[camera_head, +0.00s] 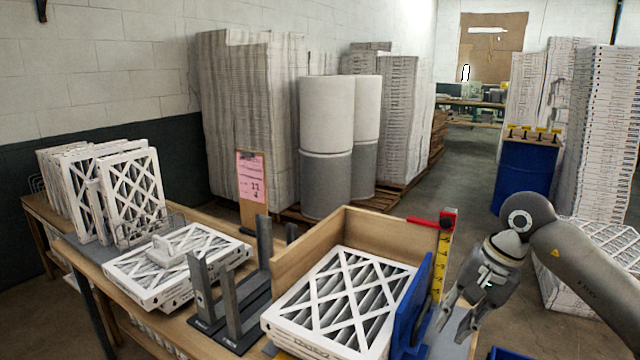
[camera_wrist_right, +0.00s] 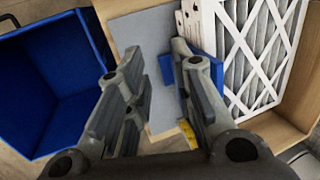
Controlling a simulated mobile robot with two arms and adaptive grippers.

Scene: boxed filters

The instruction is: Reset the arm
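My right gripper (camera_head: 458,318) is at the right of the head view, just right of the wooden box and above a grey surface. In the right wrist view its two fingers (camera_wrist_right: 152,95) are apart with nothing between them. A stack of white framed filters (camera_head: 338,305) lies in the open wooden box (camera_head: 300,243); a filter also shows in the wrist view (camera_wrist_right: 255,50). A blue upright plate (camera_head: 412,312) stands between the filters and my right gripper. My left gripper is not visible in either view.
A yellow tape measure (camera_head: 443,258) with a red clamp (camera_head: 430,221) stands at the box corner, close to my gripper. A blue bin (camera_wrist_right: 50,85) lies left in the wrist view. Grey metal brackets (camera_head: 232,290) and more filters (camera_head: 175,263) occupy the bench's left.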

